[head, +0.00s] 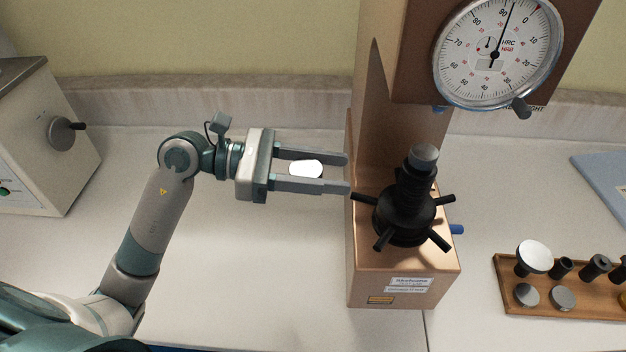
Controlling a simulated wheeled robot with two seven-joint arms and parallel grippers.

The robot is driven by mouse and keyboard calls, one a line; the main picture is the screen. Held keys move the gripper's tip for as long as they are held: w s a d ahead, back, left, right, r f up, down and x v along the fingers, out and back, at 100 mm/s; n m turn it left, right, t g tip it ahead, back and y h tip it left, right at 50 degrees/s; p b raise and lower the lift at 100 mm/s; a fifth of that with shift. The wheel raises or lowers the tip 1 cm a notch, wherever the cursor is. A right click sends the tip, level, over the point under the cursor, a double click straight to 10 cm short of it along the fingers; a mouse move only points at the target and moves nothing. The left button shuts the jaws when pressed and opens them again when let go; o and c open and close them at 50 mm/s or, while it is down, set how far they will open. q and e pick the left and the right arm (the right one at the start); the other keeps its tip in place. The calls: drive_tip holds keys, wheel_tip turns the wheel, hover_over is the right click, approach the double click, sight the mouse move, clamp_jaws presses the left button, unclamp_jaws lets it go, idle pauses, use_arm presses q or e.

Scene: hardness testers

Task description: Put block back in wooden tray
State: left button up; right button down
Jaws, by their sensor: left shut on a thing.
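My left gripper (348,173) reaches in from the left, its two fingers pointing right toward the tester. It is shut on a bright white block (306,169), a small round-edged piece between the fingers, held above the bench. The fingertips are close to the tester's column in the picture. The wooden tray (507,298) lies on the bench at the lower right and is cut off by the picture's edge. My right gripper is not in view.
The brown hardness tester (405,295) stands between my left gripper and the tray. Its dial (497,52) is above, and its black handwheel (405,215) has spokes sticking out. The tray holds several discs and dark cylinders. A grey machine (45,140) stands at left.

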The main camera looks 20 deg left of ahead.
use_arm(q)
drive_tip(key=shift+s+d+r+m+g+h, duration=0.15)
drive_tip(key=shift+d+r+m+g, duration=0.15)
drive_tip(key=shift+d+r, duration=0.35)
drive_tip(key=shift+s+d+r+m+g+h, duration=0.15)
drive_tip(key=shift+d+r+g, duration=0.25)
drive_tip(key=shift+r, duration=0.5)
drive_tip(key=shift+s+d+r+m+g, duration=0.1)
drive_tip(key=shift+d+r+m+g, duration=0.2)
drive_tip(key=shift+d+r, duration=0.35)
drive_tip(key=shift+a+r, duration=0.1)
drive_tip(key=shift+a, duration=0.1)
